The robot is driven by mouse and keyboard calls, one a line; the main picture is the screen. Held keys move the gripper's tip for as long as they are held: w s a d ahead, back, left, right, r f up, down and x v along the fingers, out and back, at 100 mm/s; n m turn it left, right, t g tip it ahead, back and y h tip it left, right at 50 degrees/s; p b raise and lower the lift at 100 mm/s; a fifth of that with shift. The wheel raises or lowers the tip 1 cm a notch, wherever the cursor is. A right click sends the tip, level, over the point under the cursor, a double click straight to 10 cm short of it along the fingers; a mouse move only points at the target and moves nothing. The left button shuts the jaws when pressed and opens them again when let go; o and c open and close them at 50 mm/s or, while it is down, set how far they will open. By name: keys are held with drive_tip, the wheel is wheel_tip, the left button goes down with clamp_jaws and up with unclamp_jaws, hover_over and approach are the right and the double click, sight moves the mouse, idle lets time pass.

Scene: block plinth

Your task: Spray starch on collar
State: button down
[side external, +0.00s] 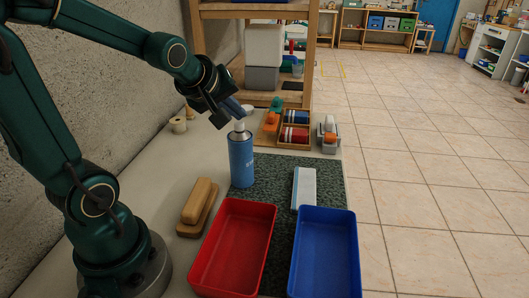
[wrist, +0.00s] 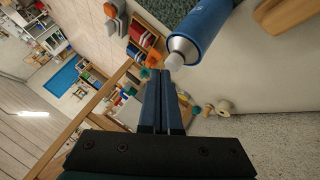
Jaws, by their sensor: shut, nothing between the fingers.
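A blue spray can (side external: 241,160) with a white nozzle stands upright on the dark speckled mat (side external: 270,178). It also shows in the wrist view (wrist: 203,26), with its white nozzle close to my fingertips. My gripper (side external: 238,108) is at the top of the can, tilted downward. In the wrist view my gripper's two fingers (wrist: 158,75) lie together with nothing between them. The fingertips are right by the nozzle; I cannot tell whether they touch it. No collar can be made out in either view.
A red tray (side external: 272,208) and a blue tray (side external: 354,216) stand at the front. A tan block-like object (side external: 199,201) lies left of the can, and a white-and-blue block (side external: 304,188) lies right. A wooden organiser (side external: 294,130) and a shelf (side external: 312,40) stand behind.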

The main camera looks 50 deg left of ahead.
drive_tip(key=shift+f, duration=0.1)
idle(0.4)
drive_tip(key=shift+f, duration=0.4)
drive_tip(key=shift+r, duration=0.45)
wheel_tip(320, 180, up, 6)
idle(0.9)
idle(0.4)
